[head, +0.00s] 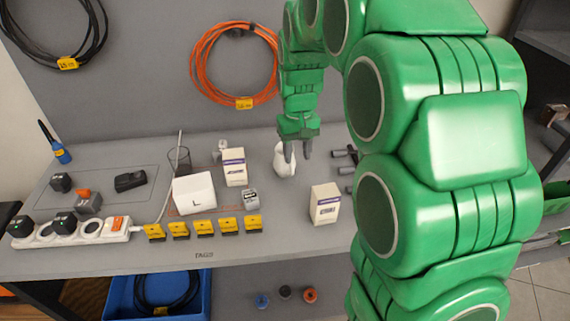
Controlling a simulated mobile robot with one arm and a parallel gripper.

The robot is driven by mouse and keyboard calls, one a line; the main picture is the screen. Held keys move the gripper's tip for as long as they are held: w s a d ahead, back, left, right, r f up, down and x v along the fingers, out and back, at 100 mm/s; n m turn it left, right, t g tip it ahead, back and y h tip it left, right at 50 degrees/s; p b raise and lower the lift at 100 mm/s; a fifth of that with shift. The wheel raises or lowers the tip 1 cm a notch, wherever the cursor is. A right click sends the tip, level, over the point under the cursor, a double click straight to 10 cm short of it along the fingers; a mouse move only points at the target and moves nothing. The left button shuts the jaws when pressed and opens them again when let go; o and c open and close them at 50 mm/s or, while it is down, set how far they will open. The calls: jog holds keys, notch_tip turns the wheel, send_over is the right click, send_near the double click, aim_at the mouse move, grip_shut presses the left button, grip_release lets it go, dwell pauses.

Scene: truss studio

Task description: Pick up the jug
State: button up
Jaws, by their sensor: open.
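The jug (282,163) is a small white vessel standing on the grey bench, right of the middle of the cluttered area. My gripper (298,156) points down at the jug, with its fingers apart. One finger overlaps the jug in the picture and the other is to its right. The fingers hide part of the jug's upper right side. I cannot tell whether a finger touches it.
Another box (325,204) stands in front to the right. Dark cylindrical pieces (345,153) lie to the right. A power strip (75,233) lies at far left.

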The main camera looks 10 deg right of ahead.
jog(key=shift+w+a+f, duration=0.1)
jog(key=shift+w+f, duration=1)
jog(key=shift+f, duration=0.75)
jog(key=shift+w+a+f, duration=0.1)
jog(key=shift+w+f, duration=1.05)
jog(key=shift+f, duration=0.75)
jog(key=shift+w+a+f, duration=0.1)
jog(key=shift+w+f, duration=1)
jog(key=shift+f, duration=0.75)
jog(key=shift+c, duration=0.3)
grip_shut()
